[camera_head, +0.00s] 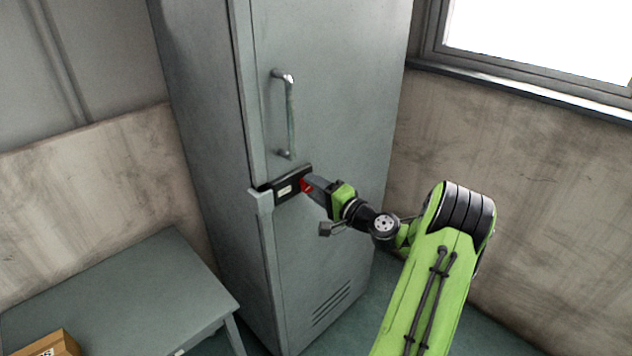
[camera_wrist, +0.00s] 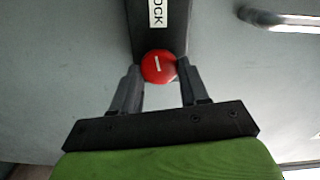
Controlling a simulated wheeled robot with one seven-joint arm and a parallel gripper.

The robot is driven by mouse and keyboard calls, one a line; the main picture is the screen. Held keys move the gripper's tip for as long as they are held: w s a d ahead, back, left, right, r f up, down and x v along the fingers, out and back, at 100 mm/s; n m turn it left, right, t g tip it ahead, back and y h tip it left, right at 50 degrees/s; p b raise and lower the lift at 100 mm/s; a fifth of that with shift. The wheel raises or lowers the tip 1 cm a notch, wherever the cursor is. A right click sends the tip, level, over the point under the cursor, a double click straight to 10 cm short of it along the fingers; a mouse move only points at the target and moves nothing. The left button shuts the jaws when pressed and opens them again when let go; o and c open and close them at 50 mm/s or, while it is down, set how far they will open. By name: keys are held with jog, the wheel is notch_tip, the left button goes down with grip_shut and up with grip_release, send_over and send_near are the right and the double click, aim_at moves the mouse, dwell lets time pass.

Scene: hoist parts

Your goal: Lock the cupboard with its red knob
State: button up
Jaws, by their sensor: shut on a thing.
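The tall grey cupboard (camera_head: 330,60) stands in the middle of the head view with its door shut against the frame. A black lock box (camera_head: 285,188) with a white label sits on the door below the handle. The red knob (camera_head: 305,185) is at the right end of this box, partly hidden by my gripper. The label (camera_wrist: 157,12) shows letters ending in "OCK".
A metal bar handle (camera_head: 286,112) stands out from the door above the lock box; its end shows in the wrist view (camera_wrist: 290,20). A grey table (camera_head: 130,290) with a cardboard box (camera_head: 50,345) is at the lower left. A window is at the upper right.

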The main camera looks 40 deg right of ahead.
jog(key=shift+m+p, duration=0.55)
jog(key=shift+m, duration=0.35)
jog(key=shift+f, duration=0.1)
jog(key=o, duration=1)
jog(key=s, duration=1.5)
jog(key=shift+s+d, duration=0.2)
jog(key=shift+s, duration=0.2)
